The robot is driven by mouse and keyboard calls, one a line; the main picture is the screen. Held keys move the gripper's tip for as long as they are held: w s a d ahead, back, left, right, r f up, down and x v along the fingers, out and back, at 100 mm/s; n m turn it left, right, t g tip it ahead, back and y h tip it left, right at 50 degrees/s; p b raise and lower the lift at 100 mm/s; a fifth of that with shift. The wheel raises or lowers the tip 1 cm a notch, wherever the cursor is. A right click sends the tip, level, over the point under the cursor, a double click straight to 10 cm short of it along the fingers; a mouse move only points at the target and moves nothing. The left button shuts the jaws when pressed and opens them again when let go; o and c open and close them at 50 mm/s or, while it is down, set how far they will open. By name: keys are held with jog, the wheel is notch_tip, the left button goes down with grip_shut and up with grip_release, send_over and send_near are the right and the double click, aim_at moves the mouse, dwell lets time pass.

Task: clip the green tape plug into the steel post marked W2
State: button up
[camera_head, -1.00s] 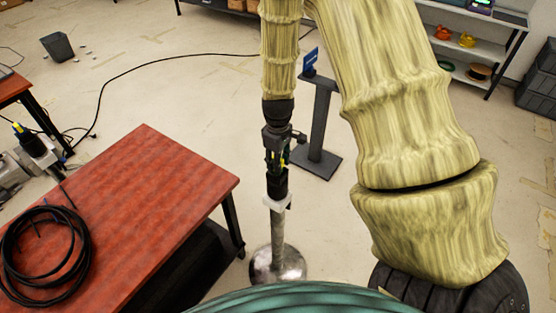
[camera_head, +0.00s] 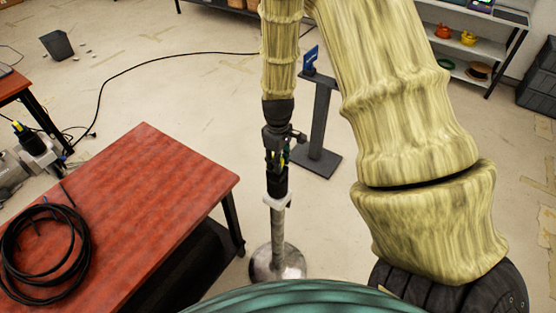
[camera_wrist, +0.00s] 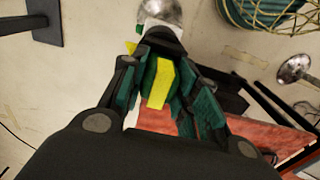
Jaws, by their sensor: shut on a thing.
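In the head view my gripper (camera_head: 277,166) hangs upright over a steel post (camera_head: 278,225) with a round shiny base (camera_head: 277,263). In the wrist view my gripper (camera_wrist: 158,88) is shut on the tape plug (camera_wrist: 159,84), which shows yellow and dark green between the fingers. A black socket-like top (camera_head: 277,184) with a white collar (camera_head: 277,202) caps the post. The fingertips are right at this top; whether the plug is seated in it cannot be told. The fingers hide part of the plug. No W2 mark is legible.
A red table (camera_head: 150,195) with a coiled black cable (camera_head: 40,255) stands left of the post. A dark stand (camera_head: 320,125) with a blue sign (camera_head: 310,60) is behind it. In the wrist view another round steel base (camera_wrist: 295,68) is at right. Open floor lies behind.

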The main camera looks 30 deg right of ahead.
jog(key=shift+r+p, duration=0.6)
jog(key=shift+r, duration=0.1)
dwell(0.6)
jog(key=shift+f+b, duration=0.4)
jog(key=shift+f, duration=0.45)
dwell(0.7)
jog(key=o, duration=0.7)
jog(key=shift+o, duration=0.2)
jog(key=shift+r, duration=0.15)
jog(key=shift+r+p, duration=3.1)
jog(key=shift+r, duration=2.25)
jog(key=shift+s, duration=0.1)
